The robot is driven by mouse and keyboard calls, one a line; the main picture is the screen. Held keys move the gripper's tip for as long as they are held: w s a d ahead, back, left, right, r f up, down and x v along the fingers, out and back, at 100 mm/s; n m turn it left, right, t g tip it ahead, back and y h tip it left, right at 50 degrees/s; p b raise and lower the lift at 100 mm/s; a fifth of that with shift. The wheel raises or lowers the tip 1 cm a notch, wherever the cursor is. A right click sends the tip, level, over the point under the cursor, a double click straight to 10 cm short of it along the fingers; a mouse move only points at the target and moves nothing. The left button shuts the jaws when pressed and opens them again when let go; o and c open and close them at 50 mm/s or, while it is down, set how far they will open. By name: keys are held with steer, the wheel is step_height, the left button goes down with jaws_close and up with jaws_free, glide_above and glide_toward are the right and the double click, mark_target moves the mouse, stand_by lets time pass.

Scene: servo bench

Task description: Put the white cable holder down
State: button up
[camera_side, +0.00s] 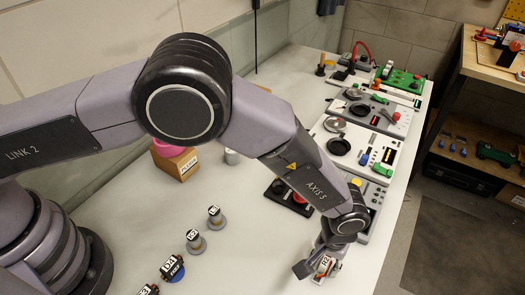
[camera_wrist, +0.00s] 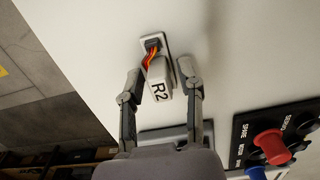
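The white cable holder (camera_wrist: 159,92) is a small white block marked R2, with a flat plate at its far end and orange wires in its top. In the side view the holder (camera_side: 325,265) is partly hidden by my gripper (camera_side: 318,266), low over the bench's near right part. I cannot tell whether its underside touches the bench.
The white bench (camera_wrist: 90,30) is bare around the holder, and its edge runs close on the left in the wrist view. Several labelled spools (camera_side: 196,241) and equipment boards (camera_side: 355,145) stand on the bench.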

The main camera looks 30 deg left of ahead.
mark_target(325, 262)
steer(key=shift+r, duration=0.1)
step_height(325, 262, up, 11)
steer(key=w+a+r+t+h, duration=0.1)
steer(key=w+a+r, duration=0.2)
steer(key=a+r, duration=0.75)
steer(key=w+a+r+t, duration=0.1)
steer(key=w+a+r, duration=0.1)
steer(key=a+r, duration=0.8)
steer(key=s+a+r+t, duration=0.1)
steer(key=s+a+r, duration=0.3)
steer(key=a+r, duration=0.4)
steer(key=s+a+t, duration=0.1)
steer(key=s+a, duration=0.9)
steer(key=s, duration=0.1)
steer(key=s+a+t+y, duration=0.1)
steer(key=s+a, duration=0.4)
steer(key=s, duration=0.1)
steer(key=shift+a+t, duration=0.25)
steer(key=shift+t, duration=0.05)
steer(key=shift+w+r, duration=0.1)
